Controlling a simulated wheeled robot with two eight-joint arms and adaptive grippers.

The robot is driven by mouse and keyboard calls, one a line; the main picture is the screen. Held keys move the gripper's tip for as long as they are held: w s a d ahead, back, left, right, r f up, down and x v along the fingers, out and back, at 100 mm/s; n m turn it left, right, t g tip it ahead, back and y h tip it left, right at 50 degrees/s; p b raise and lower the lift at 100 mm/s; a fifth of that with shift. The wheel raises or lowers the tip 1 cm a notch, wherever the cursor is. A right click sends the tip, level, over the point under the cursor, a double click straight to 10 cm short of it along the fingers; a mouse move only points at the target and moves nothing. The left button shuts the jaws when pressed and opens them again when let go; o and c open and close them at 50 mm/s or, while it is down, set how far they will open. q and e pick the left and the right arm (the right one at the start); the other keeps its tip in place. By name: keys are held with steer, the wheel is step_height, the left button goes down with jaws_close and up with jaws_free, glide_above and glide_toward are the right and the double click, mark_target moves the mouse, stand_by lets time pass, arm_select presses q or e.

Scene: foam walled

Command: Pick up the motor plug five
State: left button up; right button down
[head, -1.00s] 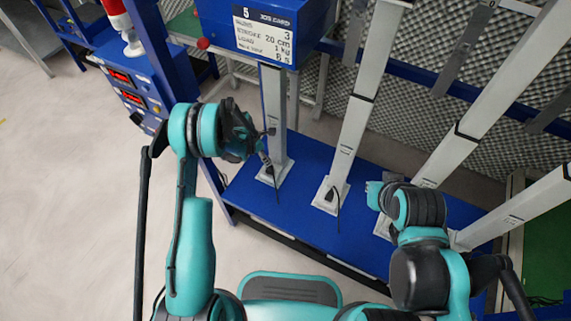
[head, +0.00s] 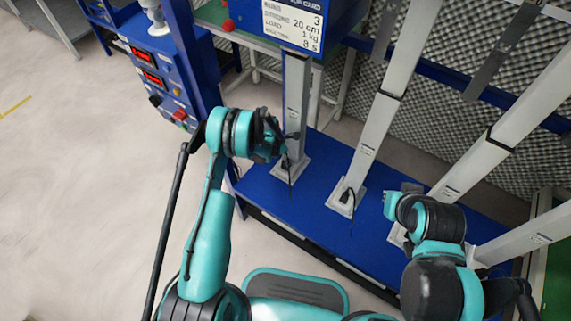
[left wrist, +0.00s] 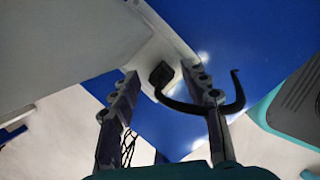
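My left gripper (head: 284,146) is beside the leftmost grey post in the head view. The left wrist view shows its two fingers (left wrist: 159,76) spread apart, with a black plug (left wrist: 162,74) beyond and between the tips at the white base of a post. Its black cord (left wrist: 200,107) curves across the right finger. I cannot tell whether the fingers touch the plug. In the head view this plug is mostly hidden by the gripper. Another black plug (head: 347,195) sits at the second post's base. No number on either is readable. My right gripper (head: 390,203) is over the platform; its fingers are unclear.
Several grey posts (head: 380,120) rise from a blue platform (head: 318,178). A blue box with a job card (head: 292,22) hangs above the left post. A blue cabinet with red displays (head: 150,78) stands at the left. The floor (head: 90,200) on the left is clear.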

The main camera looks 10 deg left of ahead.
arm_select(q)
steer(key=c, duration=0.7)
steer(key=shift+c, duration=0.2)
